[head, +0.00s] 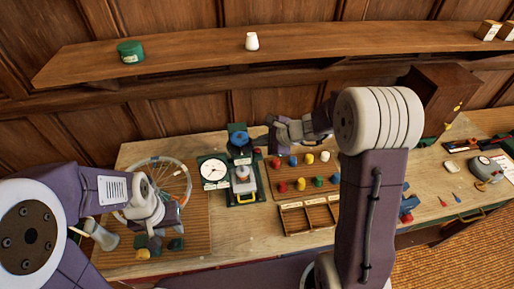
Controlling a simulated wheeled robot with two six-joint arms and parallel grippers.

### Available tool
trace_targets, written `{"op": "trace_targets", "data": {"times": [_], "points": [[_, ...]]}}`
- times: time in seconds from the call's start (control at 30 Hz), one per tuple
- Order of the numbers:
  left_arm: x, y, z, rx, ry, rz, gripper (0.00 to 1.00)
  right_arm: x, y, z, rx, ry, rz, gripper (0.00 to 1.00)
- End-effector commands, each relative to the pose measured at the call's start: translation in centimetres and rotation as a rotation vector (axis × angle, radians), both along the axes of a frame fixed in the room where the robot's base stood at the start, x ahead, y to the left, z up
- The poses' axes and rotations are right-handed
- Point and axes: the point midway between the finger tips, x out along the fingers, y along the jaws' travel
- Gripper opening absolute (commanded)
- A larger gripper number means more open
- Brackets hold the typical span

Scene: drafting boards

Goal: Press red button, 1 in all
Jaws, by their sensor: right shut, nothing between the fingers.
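Two red round pieces sit among coloured ones on the brown board: a red piece in the back row (275,163) and a red piece in the front row (283,187). I cannot tell which, if either, is the button. A small red spot (257,151) shows just below my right gripper. My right gripper (259,142) is shut and empty, pointing left above the back left corner of the board, beside a device with a blue top (238,138). My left gripper (150,232) points down near the wheel at the left; its fingers are too unclear to judge.
A white dial (213,170) stands beside the blue-topped device. A spoked wheel (176,176) is at the left. A compartment tray (292,233) lies in front of the board. A wooden cabinet (440,88) stands at the back right. A shelf (330,38) runs above.

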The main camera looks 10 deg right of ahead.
Motion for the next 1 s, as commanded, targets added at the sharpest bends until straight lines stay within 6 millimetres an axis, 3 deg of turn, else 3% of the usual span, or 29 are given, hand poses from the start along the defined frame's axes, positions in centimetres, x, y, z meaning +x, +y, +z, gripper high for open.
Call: {"op": "trace_targets", "data": {"times": [0.03, 0.33, 1.0], "points": [[0.0, 0.0, 1.0, 0.000, 0.000, 0.000, 0.36, 0.0, 0.0, 1.1, 0.000, -0.001, -0.001, 0.00], [0.0, 0.0, 3.2, 0.000, 0.000, 0.000, 0.36, 0.1, 0.0, 4.0, 0.001, -0.003, -0.001, 0.00], [0.0, 0.0, 3.0, 0.000, 0.000, 0.000, 0.36, 0.1, 0.0, 3.8, 0.001, -0.003, -0.001, 0.00]]}}
